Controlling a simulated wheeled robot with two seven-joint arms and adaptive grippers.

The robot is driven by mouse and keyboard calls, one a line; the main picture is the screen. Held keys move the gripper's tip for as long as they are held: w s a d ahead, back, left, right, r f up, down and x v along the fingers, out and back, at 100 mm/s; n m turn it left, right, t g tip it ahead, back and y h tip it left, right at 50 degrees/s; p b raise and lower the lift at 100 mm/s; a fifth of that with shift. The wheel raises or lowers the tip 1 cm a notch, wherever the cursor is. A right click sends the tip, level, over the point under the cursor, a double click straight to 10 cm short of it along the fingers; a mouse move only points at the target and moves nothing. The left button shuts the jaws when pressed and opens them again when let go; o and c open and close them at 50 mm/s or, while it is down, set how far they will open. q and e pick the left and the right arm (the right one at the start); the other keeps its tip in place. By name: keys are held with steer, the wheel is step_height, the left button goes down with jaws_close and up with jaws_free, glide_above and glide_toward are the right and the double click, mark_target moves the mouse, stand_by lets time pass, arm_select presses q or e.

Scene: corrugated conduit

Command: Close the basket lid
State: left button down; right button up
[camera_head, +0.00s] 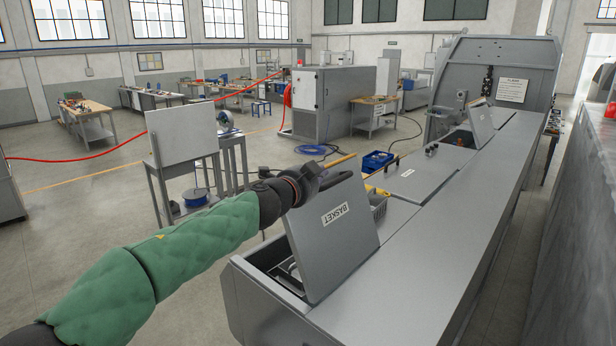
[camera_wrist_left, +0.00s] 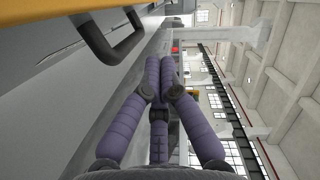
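The basket lid (camera_head: 350,245), a grey plate labelled BASKET, stands raised and tilted over an opening at the near end of the long grey bench in the head view. The opening (camera_head: 278,262) shows at the lid's lower left, dark inside. My left gripper (camera_head: 328,180), dark, is at the lid's top left corner, with the green-sleeved arm coming from the left. I cannot tell whether it touches the lid, and its fingers are not clear enough to tell open from shut. My right gripper is not in view.
The bench top (camera_head: 440,220) is clear beside the lid. A second raised lid (camera_head: 480,122) stands farther along, before a tall grey end panel (camera_head: 490,65). A blue crate (camera_head: 377,161) is behind the bench. The left wrist view shows a black handle (camera_wrist_left: 128,45) and purple jointed parts.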

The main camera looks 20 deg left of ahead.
arm_select(q)
steer(key=a, duration=0.1)
steer(key=w+a+f+b, duration=0.1)
steer(key=a, duration=0.1)
steer(key=shift+w+a+f, duration=0.2)
steer(key=shift+a+f, duration=0.05)
steer(key=shift+f, duration=0.05)
steer(key=shift+r, duration=0.1)
